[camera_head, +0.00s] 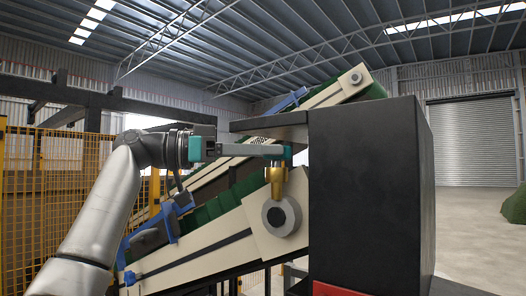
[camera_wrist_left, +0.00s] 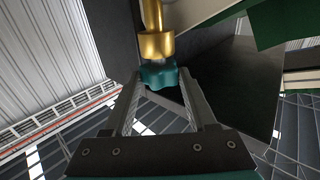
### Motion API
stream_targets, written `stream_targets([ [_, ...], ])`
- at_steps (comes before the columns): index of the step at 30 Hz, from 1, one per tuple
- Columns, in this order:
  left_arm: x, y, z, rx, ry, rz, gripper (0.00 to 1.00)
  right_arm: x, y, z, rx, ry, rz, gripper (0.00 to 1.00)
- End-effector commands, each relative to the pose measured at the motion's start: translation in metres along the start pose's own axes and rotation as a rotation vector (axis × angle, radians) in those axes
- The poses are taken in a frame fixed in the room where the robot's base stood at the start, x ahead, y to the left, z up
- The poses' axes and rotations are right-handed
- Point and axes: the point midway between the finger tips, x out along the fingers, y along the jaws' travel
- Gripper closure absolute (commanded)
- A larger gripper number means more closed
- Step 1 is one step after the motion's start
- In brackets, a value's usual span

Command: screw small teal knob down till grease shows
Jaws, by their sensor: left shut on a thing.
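The small teal knob (camera_head: 286,154) sits on top of the brass fitting (camera_head: 276,180) at the upper end of the conveyor. In the left wrist view the lobed teal knob (camera_wrist_left: 158,77) lies between my fingertips, against the wider brass collar (camera_wrist_left: 156,45). My left gripper (camera_head: 276,150) reaches in from the left, nearly level, and is shut on the knob; it also shows in the left wrist view (camera_wrist_left: 160,82). The fingers partly hide the knob in the head view. I can make out no grease. My right gripper is not in view.
A round grey roller end (camera_head: 281,216) is below the brass fitting on the cream conveyor frame (camera_head: 200,250). A large black cabinet (camera_head: 365,195) stands close on the right, with a dark ledge (camera_head: 268,124) above my fingers. Yellow mesh fencing (camera_head: 40,185) is at left.

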Motion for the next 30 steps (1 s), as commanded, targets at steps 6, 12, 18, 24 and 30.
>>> stream_targets([
  [6,0.0002,-0.0007,0.0,0.0,-0.002,0.037,0.98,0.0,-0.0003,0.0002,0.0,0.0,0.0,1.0],
  [12,0.0002,-0.0006,0.0001,0.002,-0.003,0.048,0.98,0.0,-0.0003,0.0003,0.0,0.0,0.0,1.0],
  [18,0.0003,-0.0006,0.0004,0.002,-0.004,0.049,0.98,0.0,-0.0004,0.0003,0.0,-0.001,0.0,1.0],
  [24,0.0003,-0.0008,0.0006,0.002,-0.004,0.048,0.36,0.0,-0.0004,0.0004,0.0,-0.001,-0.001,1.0],
  [30,0.0003,-0.001,0.0004,0.001,-0.003,0.047,0.13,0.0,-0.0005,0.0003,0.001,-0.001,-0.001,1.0],
])
